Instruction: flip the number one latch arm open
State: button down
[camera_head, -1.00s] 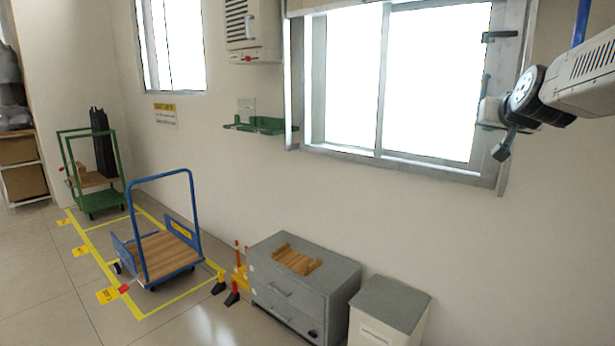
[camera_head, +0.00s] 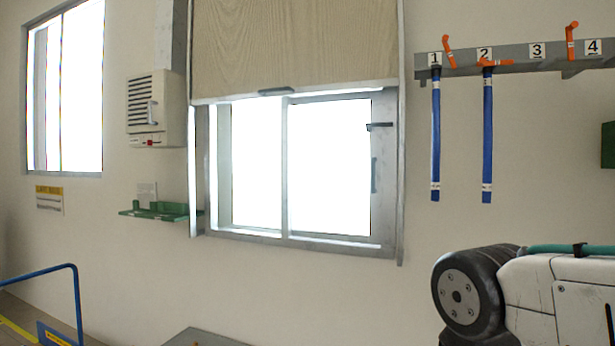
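A grey rail (camera_head: 515,54) on the wall at the upper right carries white number plates 1 to 4. The orange number one latch arm (camera_head: 449,52) stands up, tilted, just right of plate 1 (camera_head: 434,59). A blue rod (camera_head: 435,140) hangs below plate 1. The orange number two latch arm (camera_head: 497,62) lies about level across the top of a second blue rod (camera_head: 487,135). The orange number four latch arm (camera_head: 571,42) stands upright. No orange arm shows at plate 3. My gripper is out of view; only links of my arm show at lower right.
A sliding window (camera_head: 300,165) with a half-lowered blind (camera_head: 295,45) is left of the rail. A green wall shelf (camera_head: 160,210) and a wall unit (camera_head: 155,110) are further left. A green box edge (camera_head: 608,145) is at the right.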

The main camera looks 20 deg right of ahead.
aim_at(448, 54)
jog(key=u, duration=0.25)
jog(key=i, duration=1.15)
jog(key=z, duration=0.55)
